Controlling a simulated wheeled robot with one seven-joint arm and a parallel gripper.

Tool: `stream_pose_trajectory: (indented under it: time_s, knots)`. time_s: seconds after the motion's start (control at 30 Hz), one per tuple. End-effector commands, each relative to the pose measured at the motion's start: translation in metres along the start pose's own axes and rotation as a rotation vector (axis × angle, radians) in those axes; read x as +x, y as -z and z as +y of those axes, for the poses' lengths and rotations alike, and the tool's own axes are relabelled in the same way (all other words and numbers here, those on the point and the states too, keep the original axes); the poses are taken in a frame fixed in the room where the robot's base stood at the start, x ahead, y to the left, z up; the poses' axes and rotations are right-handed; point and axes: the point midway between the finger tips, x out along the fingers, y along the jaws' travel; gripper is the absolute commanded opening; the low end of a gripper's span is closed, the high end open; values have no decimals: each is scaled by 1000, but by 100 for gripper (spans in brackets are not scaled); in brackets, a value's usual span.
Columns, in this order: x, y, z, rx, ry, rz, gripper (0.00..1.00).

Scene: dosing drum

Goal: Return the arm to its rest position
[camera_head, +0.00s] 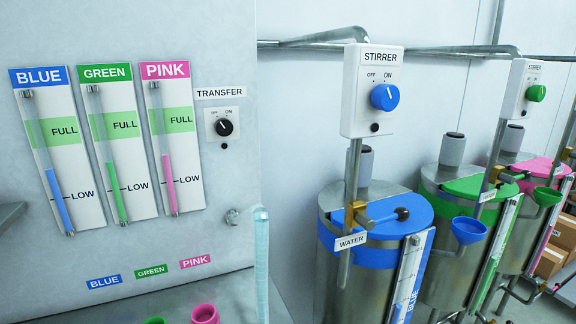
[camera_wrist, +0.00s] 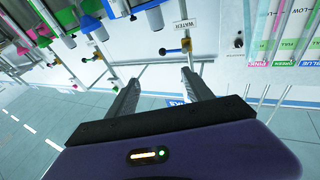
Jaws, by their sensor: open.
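My gripper (camera_wrist: 160,77) shows in the wrist view with its two dark fingers spread wide apart and nothing between them. Beyond it are pale pipework and a sign reading WATER (camera_wrist: 184,24), seen at a steep, nearly upside-down angle. The fingers touch nothing that I can make out. In the head view neither my arm nor my gripper shows clearly.
The head view shows the level gauge panel (camera_head: 118,145), a TRANSFER knob (camera_head: 224,127), and a STIRRER box (camera_head: 372,90) above the blue drum (camera_head: 375,250). The green drum (camera_head: 465,190) stands to its right. The wrist view shows open floor (camera_wrist: 40,130) at left.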

Motion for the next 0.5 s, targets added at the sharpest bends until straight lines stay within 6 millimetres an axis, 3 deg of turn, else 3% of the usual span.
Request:
stream_pose_trajectory:
  time_s: [0.1,0.5]
  knots:
    - [-43,-21,-6,-15,18,-85,59]
    - [-179,-72,-14,-57,87,-429,59]
